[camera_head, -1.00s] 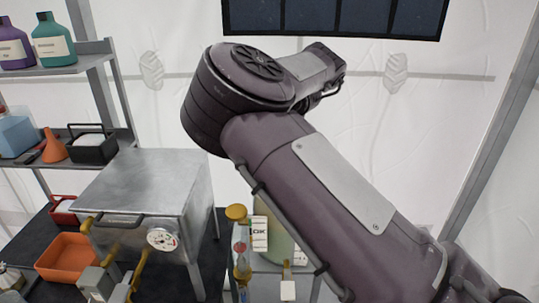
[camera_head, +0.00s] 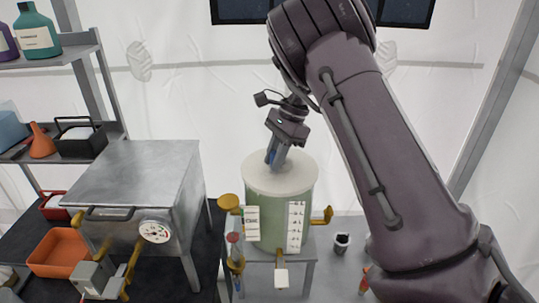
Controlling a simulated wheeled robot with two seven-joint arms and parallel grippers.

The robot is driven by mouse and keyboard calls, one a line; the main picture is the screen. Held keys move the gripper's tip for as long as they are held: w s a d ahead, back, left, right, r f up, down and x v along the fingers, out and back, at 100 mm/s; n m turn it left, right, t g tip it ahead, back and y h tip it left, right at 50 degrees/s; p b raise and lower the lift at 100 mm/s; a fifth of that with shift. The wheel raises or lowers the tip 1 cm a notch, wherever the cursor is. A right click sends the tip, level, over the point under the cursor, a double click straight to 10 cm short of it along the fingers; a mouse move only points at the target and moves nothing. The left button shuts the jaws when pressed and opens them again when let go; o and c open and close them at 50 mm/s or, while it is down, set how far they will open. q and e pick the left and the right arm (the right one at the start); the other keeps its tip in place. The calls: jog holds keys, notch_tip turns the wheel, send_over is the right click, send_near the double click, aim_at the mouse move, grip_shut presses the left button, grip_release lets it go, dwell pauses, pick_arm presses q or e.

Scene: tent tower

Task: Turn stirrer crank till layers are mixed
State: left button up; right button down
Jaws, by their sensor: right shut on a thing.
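A pale green drum (camera_head: 273,218) with a flat white lid (camera_head: 283,183) stands upright on a small grey table. It bears a white label and a marked scale strip on its front. My right gripper (camera_head: 272,158) reaches down to the lid from above, at its back left. It is shut on the stirrer crank, which is mostly hidden by the fingers; only a small blue part shows at the tips. The layers inside the drum cannot be told apart. My left gripper is not in view.
A metal box (camera_head: 140,185) with a dial stands left of the drum. An orange tray (camera_head: 62,252) and a shelf of bottles are further left. A small dark-topped cup (camera_head: 341,243) stands right of the drum. Yellow handles stick out beside the drum.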

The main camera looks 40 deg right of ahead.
jog(key=n, duration=0.2)
jog(key=s+d+n+g, duration=0.1)
jog(key=shift+s+d+f+n, duration=0.1)
jog(key=shift+s+n, duration=0.05)
jog(key=shift+n, duration=0.25)
jog(key=shift+s+d+n+g, duration=0.25)
jog(key=shift+d+n+g, duration=0.2)
jog(key=shift+n, duration=0.55)
jog(key=shift+s+d+n+g, duration=0.2)
jog(key=shift+d+n+g, duration=0.25)
jog(key=shift+n, duration=0.55)
jog(key=c, duration=1.3)
grip_release()
jog(key=shift+o, duration=0.2)
jog(key=shift+a, duration=0.1)
